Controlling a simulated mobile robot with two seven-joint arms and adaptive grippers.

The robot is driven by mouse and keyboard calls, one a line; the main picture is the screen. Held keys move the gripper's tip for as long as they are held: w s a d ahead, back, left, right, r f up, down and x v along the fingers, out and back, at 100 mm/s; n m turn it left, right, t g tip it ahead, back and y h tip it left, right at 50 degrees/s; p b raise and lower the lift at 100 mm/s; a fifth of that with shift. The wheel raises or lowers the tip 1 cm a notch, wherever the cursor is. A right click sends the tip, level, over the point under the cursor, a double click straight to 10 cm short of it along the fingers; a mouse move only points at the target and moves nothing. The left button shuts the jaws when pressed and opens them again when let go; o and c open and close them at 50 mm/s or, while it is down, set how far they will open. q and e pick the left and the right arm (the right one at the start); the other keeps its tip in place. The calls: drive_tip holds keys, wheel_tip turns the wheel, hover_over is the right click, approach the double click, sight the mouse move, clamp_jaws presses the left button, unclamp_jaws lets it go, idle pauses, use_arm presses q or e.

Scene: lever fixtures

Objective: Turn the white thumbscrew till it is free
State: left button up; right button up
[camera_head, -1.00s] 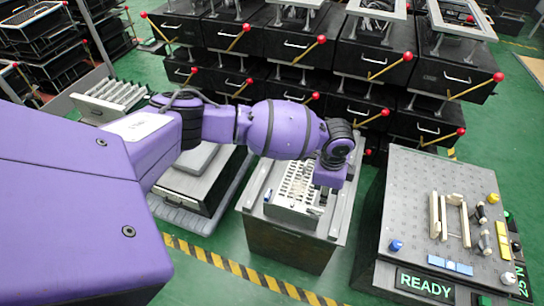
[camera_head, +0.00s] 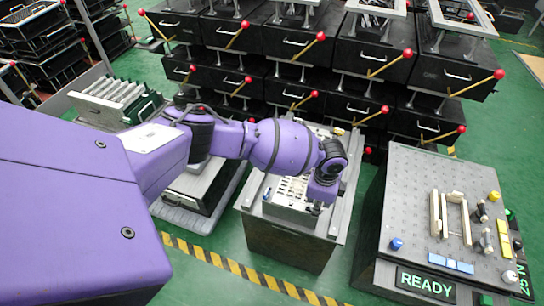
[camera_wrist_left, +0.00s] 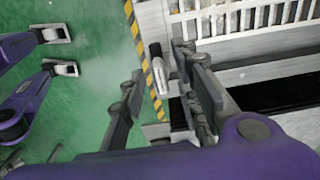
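A pale cylinder with a dark end (camera_wrist_left: 158,70) sits at the edge of a white slotted box, between my fingers in the left wrist view. It may be the white thumbscrew, but I cannot tell. My left gripper (camera_wrist_left: 160,100) is open, one finger on each side of it, with no clear contact. In the head view my left gripper (camera_head: 317,207) hangs over the front right of the slotted box (camera_head: 285,209), and my wrist hides part of it. My right gripper is not in view.
The box stands on a grey-topped bench (camera_head: 337,215). A board (camera_head: 415,190) with coloured knobs, a white round knob (camera_head: 510,277) and a READY sign (camera_head: 426,285) stands at right. Black drawers with red-knobbed levers (camera_head: 370,75) fill the back. Green floor lies between.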

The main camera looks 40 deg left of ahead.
use_arm(q)
drive_tip(key=shift+w+r, duration=0.1)
clamp_jaws()
drive_tip(key=shift+d, duration=0.1)
